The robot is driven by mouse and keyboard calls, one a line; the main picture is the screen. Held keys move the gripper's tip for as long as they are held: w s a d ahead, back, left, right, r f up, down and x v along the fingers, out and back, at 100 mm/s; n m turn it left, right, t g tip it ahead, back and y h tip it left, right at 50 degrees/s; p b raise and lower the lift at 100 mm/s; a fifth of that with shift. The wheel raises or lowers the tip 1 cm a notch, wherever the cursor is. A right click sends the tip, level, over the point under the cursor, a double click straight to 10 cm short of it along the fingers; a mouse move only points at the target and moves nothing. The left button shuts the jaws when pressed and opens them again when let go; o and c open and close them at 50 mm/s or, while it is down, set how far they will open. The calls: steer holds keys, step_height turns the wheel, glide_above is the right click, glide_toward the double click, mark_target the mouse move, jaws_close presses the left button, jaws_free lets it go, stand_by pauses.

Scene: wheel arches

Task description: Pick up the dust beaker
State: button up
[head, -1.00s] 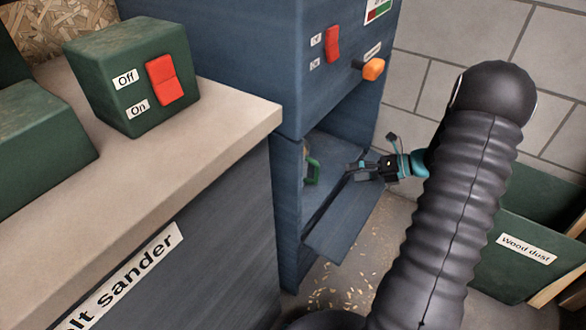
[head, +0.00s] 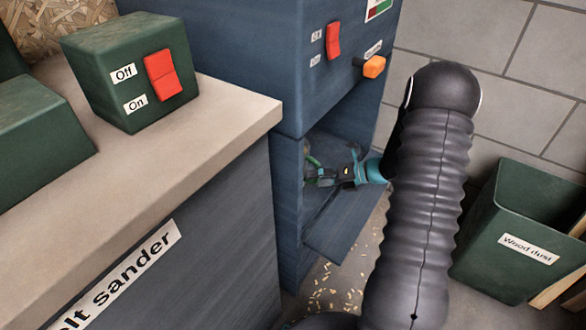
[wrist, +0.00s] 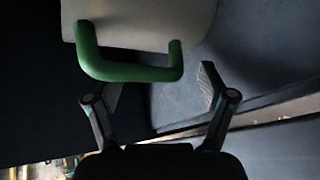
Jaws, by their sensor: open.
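The dust beaker is a pale container (wrist: 150,20) with a green handle (wrist: 130,72) in the wrist view. In the head view a bit of the green handle (head: 312,161) shows inside the open compartment of the blue cabinet; the rest is hidden by the cabinet wall and my gripper. My gripper (head: 318,176) reaches into the compartment. In the wrist view my gripper (wrist: 160,88) is open, with one finger on each side of the handle's lower bar. The fingertips are close to the handle, and nothing is clamped between them.
The compartment's flap (head: 338,228) hangs open below my gripper. The blue cabinet (head: 245,50) has a red switch and an orange knob above. A green bin labelled "Wood dust" (head: 500,270) stands at right. The belt sander bench (head: 225,120) is at left.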

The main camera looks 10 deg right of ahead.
steer(key=shift+w+a+f, duration=0.1)
steer(key=shift+a, duration=0.1)
jaws_close()
stand_by(0.5)
